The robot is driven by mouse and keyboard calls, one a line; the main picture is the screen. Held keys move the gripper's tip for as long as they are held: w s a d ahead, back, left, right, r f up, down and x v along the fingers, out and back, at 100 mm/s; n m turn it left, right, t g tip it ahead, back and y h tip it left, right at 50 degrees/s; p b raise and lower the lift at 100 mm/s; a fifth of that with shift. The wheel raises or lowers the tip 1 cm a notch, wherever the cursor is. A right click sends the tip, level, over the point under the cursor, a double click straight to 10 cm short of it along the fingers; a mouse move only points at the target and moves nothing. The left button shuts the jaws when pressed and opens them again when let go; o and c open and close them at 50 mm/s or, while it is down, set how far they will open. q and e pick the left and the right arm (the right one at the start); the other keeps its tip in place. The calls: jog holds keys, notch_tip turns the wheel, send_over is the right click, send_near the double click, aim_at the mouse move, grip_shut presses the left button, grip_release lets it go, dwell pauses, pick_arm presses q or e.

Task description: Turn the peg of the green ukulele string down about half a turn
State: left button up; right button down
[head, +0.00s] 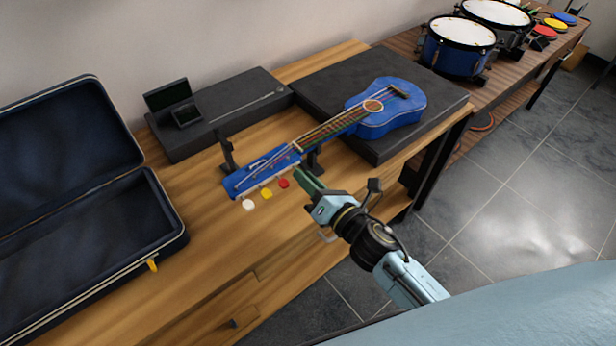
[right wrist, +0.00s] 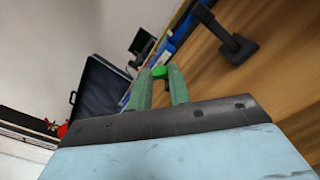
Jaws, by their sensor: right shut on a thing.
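The blue ukulele (head: 408,112) lies with its body on a dark platform and its headstock (head: 240,183) towards the left front. White (head: 248,204), yellow (head: 266,193) and red (head: 284,183) pegs stick out along the headstock's near side. My right gripper (head: 299,174) is at the end of this row, beside the red peg. In the right wrist view its fingers (right wrist: 160,80) are shut on the bright green peg (right wrist: 159,72). In the head view the fingers hide that peg. My left gripper is not in view.
A dark stand (head: 227,155) rises near the headstock. A small open box (head: 172,102) sits on a long dark case behind. A large open case (head: 75,240) fills the left. Drums (head: 455,50) stand at the far right. The wooden tabletop in front is clear.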

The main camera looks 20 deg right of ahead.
pick_arm(q)
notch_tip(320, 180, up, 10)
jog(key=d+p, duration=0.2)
jog(key=p, duration=0.7)
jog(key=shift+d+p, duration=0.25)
jog(key=shift+p, duration=0.05)
pick_arm(e)
jog(key=shift+m, duration=13.7)
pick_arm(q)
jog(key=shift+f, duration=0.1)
pick_arm(e)
jog(key=shift+f, duration=0.1)
jog(key=c, duration=1.6)
grip_release()
